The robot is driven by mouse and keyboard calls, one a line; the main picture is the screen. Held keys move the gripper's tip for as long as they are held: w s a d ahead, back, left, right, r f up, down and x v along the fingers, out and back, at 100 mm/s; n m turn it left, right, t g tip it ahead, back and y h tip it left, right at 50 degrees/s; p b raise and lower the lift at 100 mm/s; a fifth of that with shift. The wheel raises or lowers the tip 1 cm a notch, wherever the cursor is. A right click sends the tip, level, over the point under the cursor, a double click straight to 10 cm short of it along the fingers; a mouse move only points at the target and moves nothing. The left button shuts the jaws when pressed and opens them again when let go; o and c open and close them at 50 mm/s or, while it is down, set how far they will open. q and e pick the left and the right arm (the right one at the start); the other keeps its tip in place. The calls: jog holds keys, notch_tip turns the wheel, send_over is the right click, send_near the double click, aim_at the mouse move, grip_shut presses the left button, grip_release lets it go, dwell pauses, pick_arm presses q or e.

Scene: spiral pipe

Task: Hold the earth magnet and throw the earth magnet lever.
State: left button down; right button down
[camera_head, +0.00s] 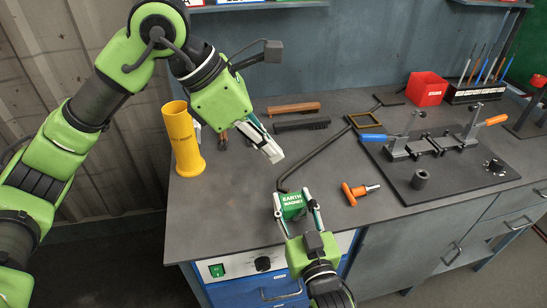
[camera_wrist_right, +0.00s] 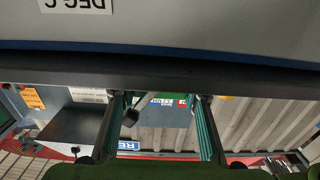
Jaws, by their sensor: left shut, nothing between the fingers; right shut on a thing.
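The earth magnet (camera_head: 292,203) is a green block with white lettering near the front edge of the workbench. My right gripper (camera_head: 295,205) comes in from the front and is shut on the magnet, one finger on each side. In the right wrist view my right gripper's fingers (camera_wrist_right: 160,110) show with the bench edge above them; a dark round knob (camera_wrist_right: 130,117) on a stem shows by one finger, and I cannot tell if it is the lever. My left gripper (camera_head: 273,153) is shut and empty, behind and left of the magnet.
A yellow tube (camera_head: 183,140) stands at the left of the workbench (camera_head: 240,190). An orange-handled tool (camera_head: 357,192) lies right of the magnet, and a long dark bent bar (camera_head: 325,148) behind it. A clamp fixture plate (camera_head: 450,175) and a red bin (camera_head: 426,90) are farther right.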

dwell(0.3)
jog(key=c, duration=1.1)
grip_release()
